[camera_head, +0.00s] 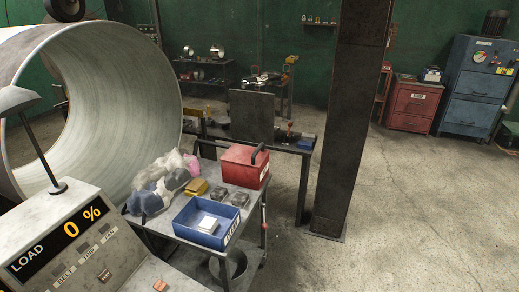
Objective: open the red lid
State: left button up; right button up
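A red box stands on the far right part of the grey cart, beyond the blue bin. Its red lid (238,156) is flat on top and looks shut. A dark curved handle (257,153) rises near the lid's right side, and a pale label shows on the box's right face. Neither my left gripper nor my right gripper is in view.
On the cart (184,219), a blue bin (178,217) holds a white block. Yellow and dark blocks (196,187) and crumpled cloths (150,198) lie nearby. A console (100,245) fills the lower left.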

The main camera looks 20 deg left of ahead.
aim_at(245, 151)
jog(key=i, duration=1.3)
jog(key=u, duration=0.6)
